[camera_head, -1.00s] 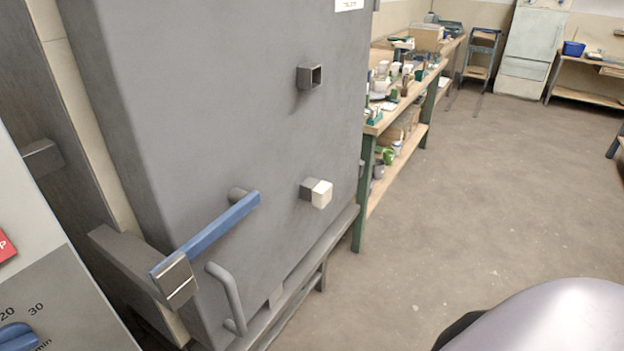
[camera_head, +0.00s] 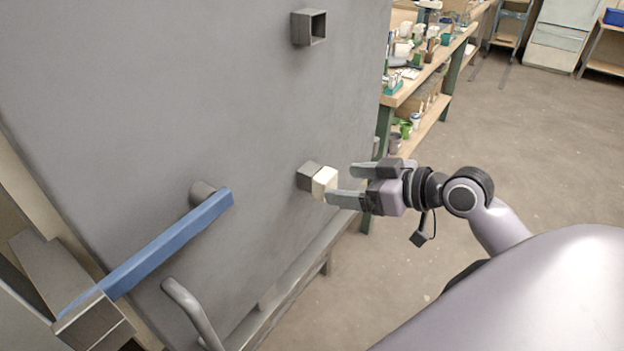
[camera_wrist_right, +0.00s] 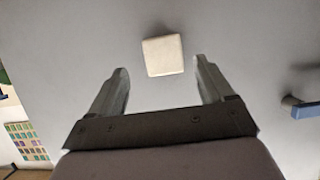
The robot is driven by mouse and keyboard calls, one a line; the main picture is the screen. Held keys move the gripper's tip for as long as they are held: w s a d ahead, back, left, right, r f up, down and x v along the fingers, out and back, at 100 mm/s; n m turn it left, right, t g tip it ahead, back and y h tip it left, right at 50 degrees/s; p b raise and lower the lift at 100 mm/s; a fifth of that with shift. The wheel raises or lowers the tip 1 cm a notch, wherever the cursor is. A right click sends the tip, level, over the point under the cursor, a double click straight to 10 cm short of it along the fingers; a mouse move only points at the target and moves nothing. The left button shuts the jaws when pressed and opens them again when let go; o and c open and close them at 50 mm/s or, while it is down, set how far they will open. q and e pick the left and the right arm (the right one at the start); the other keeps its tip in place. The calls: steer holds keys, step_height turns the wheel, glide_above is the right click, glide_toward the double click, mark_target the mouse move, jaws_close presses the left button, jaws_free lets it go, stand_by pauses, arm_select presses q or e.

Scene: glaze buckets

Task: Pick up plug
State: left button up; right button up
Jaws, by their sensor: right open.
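The plug (camera_head: 324,182) is a cream-white block seated in the lower square grey socket (camera_head: 309,175) on the grey kiln door. In the right wrist view the plug (camera_wrist_right: 163,55) lies ahead of the fingertips, roughly between their lines and a little beyond them. My right gripper (camera_head: 338,184) is open, its fingers pointing left toward the door. In the head view its lower finger overlaps the plug's edge; I cannot tell whether they touch. In the right wrist view the space between the fingers is empty. My left gripper is in no view.
An empty square socket (camera_head: 309,27) sits higher on the kiln door (camera_head: 150,90). A blue lever (camera_head: 165,245) and a grey handle (camera_head: 190,310) stick out at lower left. A cluttered workbench (camera_head: 425,75) stands beyond the door. The floor at right is clear.

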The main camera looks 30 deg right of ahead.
mark_target(332, 184)
steer(key=shift+x, duration=3.15)
steer(key=shift+s+a, duration=0.1)
steer(key=shift+a, duration=0.1)
steer(key=c, duration=1.1)
